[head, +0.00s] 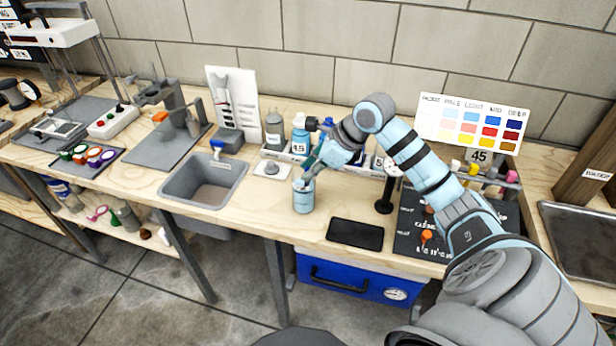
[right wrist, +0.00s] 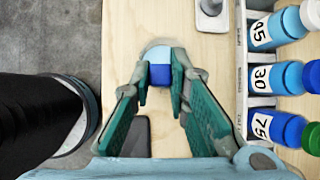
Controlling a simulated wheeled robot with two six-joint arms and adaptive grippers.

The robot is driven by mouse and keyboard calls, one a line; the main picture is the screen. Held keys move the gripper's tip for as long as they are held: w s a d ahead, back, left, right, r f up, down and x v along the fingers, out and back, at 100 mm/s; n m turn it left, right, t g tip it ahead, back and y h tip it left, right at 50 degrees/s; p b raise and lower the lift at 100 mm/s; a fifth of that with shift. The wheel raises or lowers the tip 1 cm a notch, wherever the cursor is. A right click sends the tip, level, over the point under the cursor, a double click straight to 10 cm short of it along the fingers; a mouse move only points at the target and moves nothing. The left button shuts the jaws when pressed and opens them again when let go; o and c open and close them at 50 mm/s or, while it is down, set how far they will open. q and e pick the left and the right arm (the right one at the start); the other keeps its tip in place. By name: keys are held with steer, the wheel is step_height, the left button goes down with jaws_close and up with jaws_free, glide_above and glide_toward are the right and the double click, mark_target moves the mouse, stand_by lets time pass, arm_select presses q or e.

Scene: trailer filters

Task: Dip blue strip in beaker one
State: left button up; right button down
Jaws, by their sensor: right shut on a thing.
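A small light-blue beaker (head: 303,198) stands upright on the bench to the right of the sink. My right gripper (head: 306,178) is right above its mouth, pointing down. In the right wrist view, the gripper (right wrist: 166,84) is shut on a blue strip (right wrist: 160,74), which shows as a dark-blue piece between the fingertips. The pale top of the beaker (right wrist: 157,52) shows just beyond the strip. I cannot tell whether the strip's lower end is inside the beaker. The beaker's label is too small to read. My left gripper is not in view.
The sink (head: 205,180) is to the left. A black pad (head: 355,234) lies to the right, near the bench edge. A colour chart (head: 470,123) stands farther right.

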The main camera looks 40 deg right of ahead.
step_height(320, 180, up, 10)
steer(key=p, duration=0.7)
steer(key=shift+r+p, duration=0.15)
steer(key=shift+p, duration=0.25)
stand_by(0.5)
step_height(320, 180, up, 5)
steer(key=p, duration=0.4)
stand_by(0.3)
